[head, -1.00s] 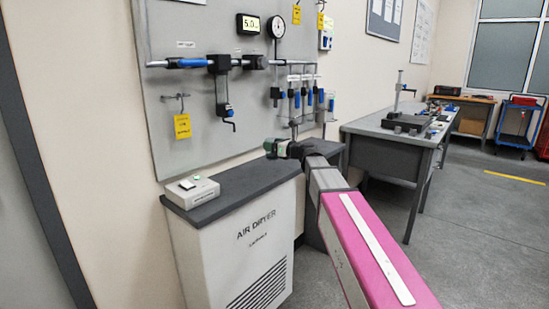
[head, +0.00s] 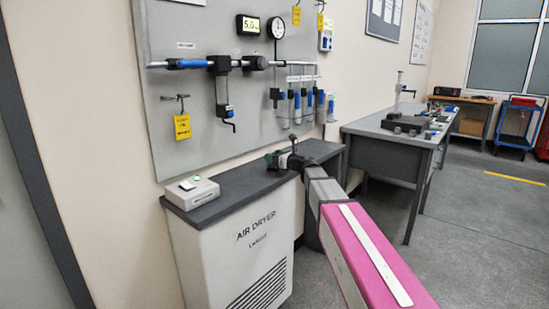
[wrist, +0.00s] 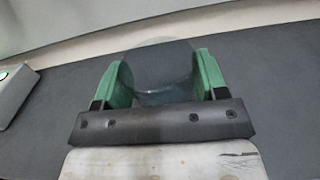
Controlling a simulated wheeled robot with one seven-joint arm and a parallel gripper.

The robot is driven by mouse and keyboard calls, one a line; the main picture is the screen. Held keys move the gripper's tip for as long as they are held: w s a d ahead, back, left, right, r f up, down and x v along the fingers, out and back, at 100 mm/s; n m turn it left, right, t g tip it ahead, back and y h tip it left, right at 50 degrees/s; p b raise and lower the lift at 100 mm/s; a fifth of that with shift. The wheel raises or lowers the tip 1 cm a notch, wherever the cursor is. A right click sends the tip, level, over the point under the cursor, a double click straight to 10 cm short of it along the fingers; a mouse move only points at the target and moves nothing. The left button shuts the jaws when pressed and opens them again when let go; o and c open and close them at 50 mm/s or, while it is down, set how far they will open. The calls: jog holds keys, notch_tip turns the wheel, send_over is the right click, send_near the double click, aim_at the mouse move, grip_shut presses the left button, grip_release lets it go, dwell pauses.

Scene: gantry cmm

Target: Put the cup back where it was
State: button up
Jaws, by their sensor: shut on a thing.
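My gripper (wrist: 166,82) is shut on a clear, see-through cup (wrist: 165,68) in the wrist view. Its green fingers press on the cup's left and right sides. Much of the cup is hard to make out against the grey surface behind it. In the head view my gripper (head: 272,160) is at the far end of my arm, low over or near the dark top of the air dryer (head: 240,185). The cup cannot be made out there. I cannot tell whether it touches the top.
A grey wall panel (head: 170,110) carries a pipe with a clear-bowled unit (head: 222,95) and several hanging blue-and-clear parts (head: 308,103). A white box (head: 192,192) with a green light stands on the dryer's left. A workbench (head: 400,145) stands to the right.

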jog(key=shift+f, duration=0.15)
jog(key=o, duration=1)
